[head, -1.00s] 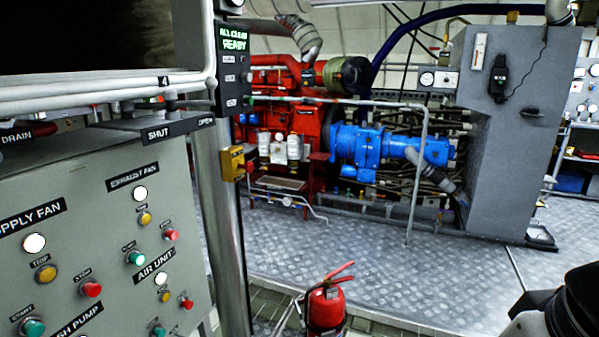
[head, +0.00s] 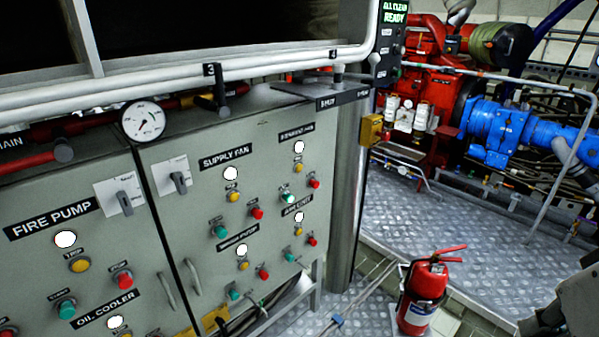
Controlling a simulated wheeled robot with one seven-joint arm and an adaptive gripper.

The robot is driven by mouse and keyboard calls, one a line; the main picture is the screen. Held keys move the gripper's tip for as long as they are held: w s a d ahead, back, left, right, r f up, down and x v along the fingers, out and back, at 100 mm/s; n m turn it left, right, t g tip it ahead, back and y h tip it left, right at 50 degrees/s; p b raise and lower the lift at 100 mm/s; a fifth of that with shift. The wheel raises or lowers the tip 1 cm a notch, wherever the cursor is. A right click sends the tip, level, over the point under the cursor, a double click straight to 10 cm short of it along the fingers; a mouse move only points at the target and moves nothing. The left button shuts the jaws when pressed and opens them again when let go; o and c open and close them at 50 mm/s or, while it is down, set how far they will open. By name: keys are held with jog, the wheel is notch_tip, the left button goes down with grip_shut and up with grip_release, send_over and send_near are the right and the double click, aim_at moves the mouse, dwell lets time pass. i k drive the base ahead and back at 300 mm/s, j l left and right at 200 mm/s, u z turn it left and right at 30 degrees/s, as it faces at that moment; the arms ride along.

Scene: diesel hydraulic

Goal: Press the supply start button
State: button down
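The supply fan group sits on the grey control panel (head: 207,262) in the middle of the head view. Under its black label (head: 225,156) are a white lamp (head: 231,174), a yellow button (head: 234,197), a red button (head: 256,213) and a green start button (head: 220,232). The green button is at the lower left of this group and nothing covers it. A dark and grey part of my arm shows at the bottom right edge, well away from the panel. My gripper's fingers are not in view.
Similar groups surround it: fire pump (head: 52,219) at left, exhaust fan (head: 296,133) at right. A steel post (head: 347,190) stands right of the panel. A red fire extinguisher (head: 420,295) stands on the floor. Open plated floor (head: 440,225) lies beyond it.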

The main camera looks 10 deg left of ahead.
aim_at(222, 233)
jog(key=u, duration=0.85)
